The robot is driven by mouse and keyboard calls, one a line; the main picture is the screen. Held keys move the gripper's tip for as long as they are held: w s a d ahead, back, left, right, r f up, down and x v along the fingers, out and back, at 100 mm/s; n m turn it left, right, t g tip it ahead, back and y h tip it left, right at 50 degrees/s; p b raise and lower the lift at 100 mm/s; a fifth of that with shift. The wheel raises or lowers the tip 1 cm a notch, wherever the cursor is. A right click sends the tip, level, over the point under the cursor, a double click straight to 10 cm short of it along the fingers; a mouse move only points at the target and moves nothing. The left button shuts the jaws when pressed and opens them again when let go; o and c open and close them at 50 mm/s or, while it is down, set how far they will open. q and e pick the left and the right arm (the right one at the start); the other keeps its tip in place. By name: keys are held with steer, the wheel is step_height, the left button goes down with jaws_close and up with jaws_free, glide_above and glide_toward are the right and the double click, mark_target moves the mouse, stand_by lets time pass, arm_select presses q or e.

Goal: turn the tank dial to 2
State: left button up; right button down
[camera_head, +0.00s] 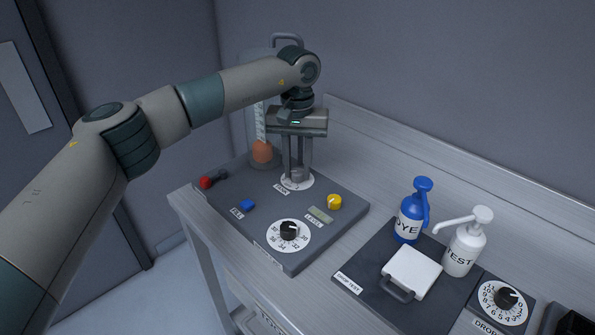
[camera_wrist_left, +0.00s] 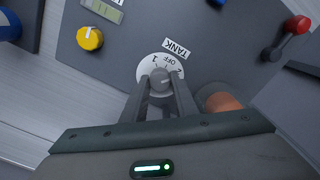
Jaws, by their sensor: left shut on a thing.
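The tank dial (camera_wrist_left: 150,67) has a white round plate marked 1, OFF and 2, with a grey knob (camera_wrist_left: 162,79) at its centre. In the wrist view the 1 is on the left, OFF in the middle and the 2 on the right. I cannot tell clearly which mark the knob points to. My left gripper (camera_head: 297,174) reaches down from above and is shut on the knob, with one finger on each side; its fingers also show in the wrist view (camera_wrist_left: 161,92). In the head view the fingers partly hide the dial plate (camera_head: 287,184). My right gripper is not in view.
The dark panel holds a numbered black dial (camera_head: 289,231), a yellow knob (camera_head: 335,202), a blue button (camera_head: 247,204) and a red-tipped lever (camera_head: 206,182). A clear tank (camera_head: 262,125) stands behind. To the right are a blue DYE bottle (camera_head: 411,218) and a white TEST bottle (camera_head: 464,249).

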arm_select(q)
steer(key=shift+m, duration=0.4)
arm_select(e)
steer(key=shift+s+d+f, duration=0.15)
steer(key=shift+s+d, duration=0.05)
arm_select(q)
steer(key=o, duration=1.1)
steer(key=shift+c, duration=0.2)
steer(key=shift+r, duration=0.2)
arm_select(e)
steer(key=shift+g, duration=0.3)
